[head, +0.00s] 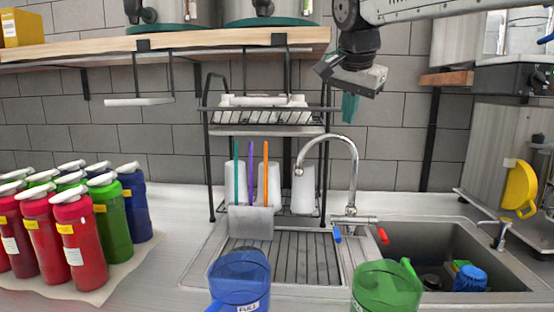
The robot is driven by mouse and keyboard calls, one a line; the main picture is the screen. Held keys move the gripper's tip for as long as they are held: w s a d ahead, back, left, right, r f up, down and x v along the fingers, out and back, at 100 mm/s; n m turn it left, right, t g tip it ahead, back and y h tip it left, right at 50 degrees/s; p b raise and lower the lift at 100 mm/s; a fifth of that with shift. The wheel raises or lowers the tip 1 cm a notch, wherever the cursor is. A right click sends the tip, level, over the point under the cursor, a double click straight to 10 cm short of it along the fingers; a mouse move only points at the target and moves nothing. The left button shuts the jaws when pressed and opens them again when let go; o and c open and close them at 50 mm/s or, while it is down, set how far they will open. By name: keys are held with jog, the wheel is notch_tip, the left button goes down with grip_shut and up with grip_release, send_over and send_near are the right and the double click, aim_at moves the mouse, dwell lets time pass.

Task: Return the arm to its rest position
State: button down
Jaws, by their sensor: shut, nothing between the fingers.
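My arm (440,10) reaches in from the top right of the head view. My gripper (350,106) hangs from it near the top middle, with its teal fingers pointing down. The fingers are together and hold nothing. The gripper shows in front of the grey tiled wall, beside the upper right side of the dish rack and above the tap in the picture. Its exact distance from the rack cannot be told.
A black dish rack (211,150) stands behind the tap (355,180) and the sink (440,250). A wooden shelf (90,50) runs along the top left. Several bottles (80,240) stand at left. A blue jug (240,280) and a green jug (385,288) are in front.

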jog(key=s+d+f+n+g, duration=0.1)
jog(key=s+f+n, duration=0.2)
jog(key=s+f, duration=0.5)
jog(key=s+d+f+n+g+y, duration=0.1)
jog(key=s+d+f+n, duration=0.1)
jog(key=s+f, duration=0.7)
jog(key=s+d+f+n+g, duration=0.2)
jog(key=s+f+n, duration=0.2)
jog(key=s+f, duration=0.5)
jog(key=s, duration=0.6)
jog(key=shift+s+d+n, duration=0.15)
jog(key=shift+s+n, duration=0.15)
